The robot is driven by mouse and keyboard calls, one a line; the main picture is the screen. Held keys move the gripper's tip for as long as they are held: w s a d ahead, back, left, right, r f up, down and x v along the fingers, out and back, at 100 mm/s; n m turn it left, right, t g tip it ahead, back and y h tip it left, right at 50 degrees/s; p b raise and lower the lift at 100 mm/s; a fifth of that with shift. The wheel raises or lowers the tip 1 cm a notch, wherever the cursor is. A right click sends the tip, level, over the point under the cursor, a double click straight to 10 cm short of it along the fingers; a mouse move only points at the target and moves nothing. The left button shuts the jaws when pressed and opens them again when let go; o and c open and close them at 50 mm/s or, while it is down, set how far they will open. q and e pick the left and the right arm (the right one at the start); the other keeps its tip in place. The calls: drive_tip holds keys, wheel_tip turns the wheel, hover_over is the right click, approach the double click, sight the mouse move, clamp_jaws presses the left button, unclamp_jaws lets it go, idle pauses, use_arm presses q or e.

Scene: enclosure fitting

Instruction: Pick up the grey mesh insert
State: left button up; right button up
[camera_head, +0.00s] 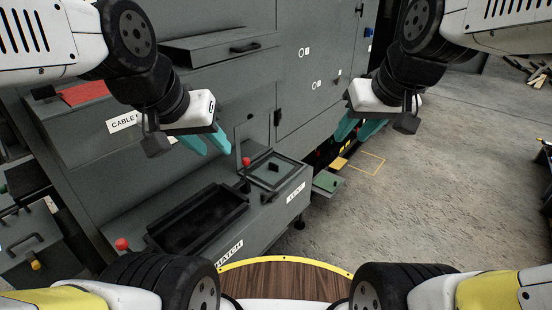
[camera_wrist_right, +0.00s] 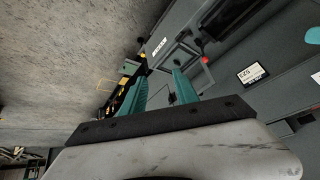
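I cannot make out a grey mesh insert for certain. The VENT station (camera_head: 296,192) has a square framed opening (camera_head: 275,172) holding a grey panel with a small dark handle; whether that panel is mesh I cannot tell. The VENT label also shows in the right wrist view (camera_wrist_right: 159,48), beyond the fingertips. My left gripper (camera_head: 207,146) is open and empty, above and left of the VENT station. My right gripper (camera_head: 358,131) is open and empty, above and right of it. Its teal fingers stand apart in the right wrist view (camera_wrist_right: 160,88).
The HATCH opening (camera_head: 200,216) is a dark recess left of VENT. Red knobs stand beside HATCH (camera_head: 122,243) and VENT (camera_head: 246,161). A small shelf with a green top (camera_head: 327,182) juts out right of VENT. A red item (camera_head: 84,94) lies at upper left. The floor at right is mostly clear.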

drive_tip(key=w+a+f+n, duration=0.3)
drive_tip(key=w, duration=0.8)
drive_tip(key=n+g+y, duration=0.2)
drive_tip(key=n+y, duration=0.1)
drive_tip(key=n, duration=0.3)
hover_over(275, 165)
drive_tip(key=s+d, duration=0.2)
drive_tip(key=d, duration=0.2)
wheel_tip(275, 165, down, 24)
drive_tip(key=x, duration=0.6)
drive_tip(key=shift+s+a+f, duration=0.15)
drive_tip(key=shift+a+f, duration=0.15)
drive_tip(key=shift+a, duration=0.2)
drive_tip(key=shift+w+a+f, duration=0.1)
drive_tip(key=shift+w+f, duration=0.1)
drive_tip(key=shift+f, duration=0.15)
clamp_jaws()
